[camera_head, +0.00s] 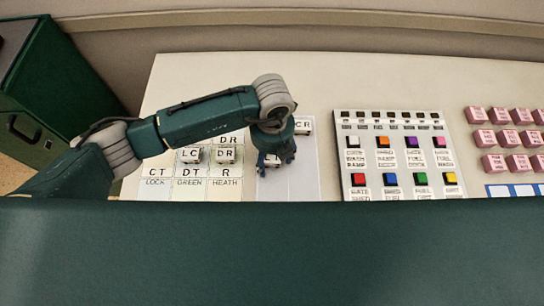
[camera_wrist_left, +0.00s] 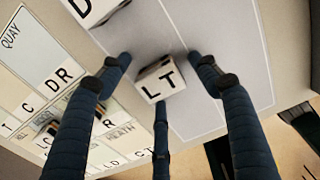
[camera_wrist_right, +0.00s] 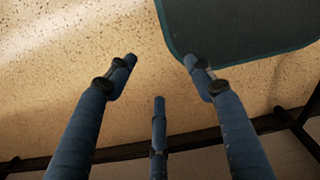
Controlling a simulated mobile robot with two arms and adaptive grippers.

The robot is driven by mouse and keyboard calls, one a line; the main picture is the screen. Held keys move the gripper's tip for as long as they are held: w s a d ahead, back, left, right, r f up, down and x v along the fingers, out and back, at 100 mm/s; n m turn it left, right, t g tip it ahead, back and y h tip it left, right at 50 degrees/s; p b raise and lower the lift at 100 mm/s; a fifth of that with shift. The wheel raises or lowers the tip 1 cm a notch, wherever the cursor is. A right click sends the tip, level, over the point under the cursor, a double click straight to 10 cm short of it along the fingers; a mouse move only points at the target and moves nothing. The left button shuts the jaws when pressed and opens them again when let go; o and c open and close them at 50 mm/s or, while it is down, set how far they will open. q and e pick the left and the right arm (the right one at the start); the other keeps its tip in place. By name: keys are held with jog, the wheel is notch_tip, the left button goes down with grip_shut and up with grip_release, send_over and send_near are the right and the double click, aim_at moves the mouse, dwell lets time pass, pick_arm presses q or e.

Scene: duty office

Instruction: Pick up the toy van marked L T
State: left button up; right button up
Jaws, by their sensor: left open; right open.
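The toy van marked L T (camera_wrist_left: 163,80) is a small white block with black letters. It stands on a pale grey panel (camera_wrist_left: 195,118) in the left wrist view. My left gripper (camera_head: 277,161) is open above the panel in the head view, with its fingers around the van and apart from it as far as I can tell. In the head view the gripper mostly hides the van. My right gripper (camera_wrist_right: 160,66) is open and empty in the right wrist view, over a speckled floor; it does not show in the head view.
Other lettered vans stand close by: C R (camera_head: 302,125) behind my left gripper, L C (camera_head: 190,155) and D R (camera_head: 225,155) on the lettered grid at left. A button panel (camera_head: 345,125) and pink blocks (camera_head: 500,116) are at right. A green cabinet (camera_head: 50,90) is far left.

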pick_arm(q)
jog(key=c, duration=1.4)
jog(key=shift+o, duration=0.2)
jog(key=shift+r, duration=0.1)
